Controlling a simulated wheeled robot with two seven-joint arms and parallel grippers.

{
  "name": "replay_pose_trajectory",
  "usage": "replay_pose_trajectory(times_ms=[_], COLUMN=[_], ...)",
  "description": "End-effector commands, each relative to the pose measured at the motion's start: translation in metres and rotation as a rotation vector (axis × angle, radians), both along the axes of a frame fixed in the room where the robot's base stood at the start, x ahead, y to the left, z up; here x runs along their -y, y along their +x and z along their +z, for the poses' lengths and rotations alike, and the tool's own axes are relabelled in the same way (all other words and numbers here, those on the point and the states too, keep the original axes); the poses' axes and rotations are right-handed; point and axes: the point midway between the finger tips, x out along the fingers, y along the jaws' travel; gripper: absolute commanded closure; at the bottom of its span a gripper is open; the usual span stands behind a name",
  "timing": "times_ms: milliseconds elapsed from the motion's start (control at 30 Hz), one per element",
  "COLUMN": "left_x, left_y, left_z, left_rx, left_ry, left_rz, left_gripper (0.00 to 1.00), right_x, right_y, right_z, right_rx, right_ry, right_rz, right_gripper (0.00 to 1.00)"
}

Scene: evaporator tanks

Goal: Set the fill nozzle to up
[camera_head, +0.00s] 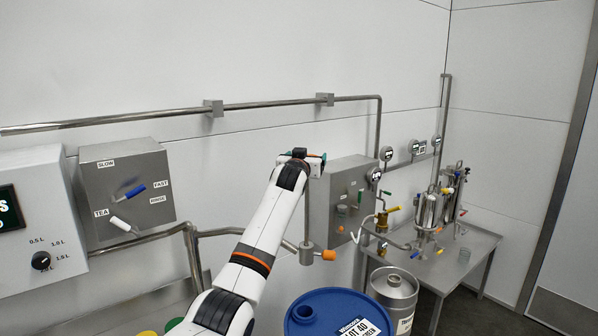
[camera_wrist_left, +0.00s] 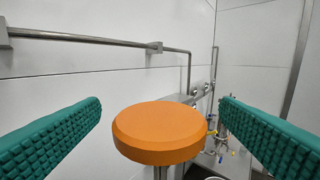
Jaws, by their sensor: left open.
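A steel pipe (camera_head: 219,232) runs from the left behind my left arm to a grey collar (camera_head: 306,257) and ends in an orange tip (camera_head: 328,255) pointing right; it looks like the fill nozzle. A thin upright rod (camera_head: 306,215) rises from the collar toward my left gripper (camera_head: 303,158). In the left wrist view, a round orange knob (camera_wrist_left: 160,130) is between the two green fingers, with clear gaps on both sides. My left gripper is open around it, not touching it. The head view hides this knob behind my gripper. My right gripper is not in view.
A blue drum (camera_head: 340,308) and a steel canister (camera_head: 393,291) stand below to the right. A grey valve box (camera_head: 340,192) is on the wall behind. A switch box (camera_head: 125,188) is at left. A table (camera_head: 465,255) with tanks stands at right.

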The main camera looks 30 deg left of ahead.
Motion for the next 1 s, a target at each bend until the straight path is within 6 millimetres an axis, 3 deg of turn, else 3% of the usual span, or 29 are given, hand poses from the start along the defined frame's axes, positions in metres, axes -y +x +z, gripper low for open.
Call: replay_pose_trajectory(times_ms=[600, 1000], left_x=[0.025, 0.027], left_y=[-0.080, -0.089], left_z=[0.000, 0.001], left_rx=[0.004, 0.003], left_ry=[0.002, 0.002], left_rz=[0.000, 0.001], left_gripper=[0.14, 0.14], right_x=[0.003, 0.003], right_y=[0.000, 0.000], right_z=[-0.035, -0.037], right_rx=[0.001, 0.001], right_ry=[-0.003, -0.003], right_rz=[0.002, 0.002], right_gripper=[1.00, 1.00])
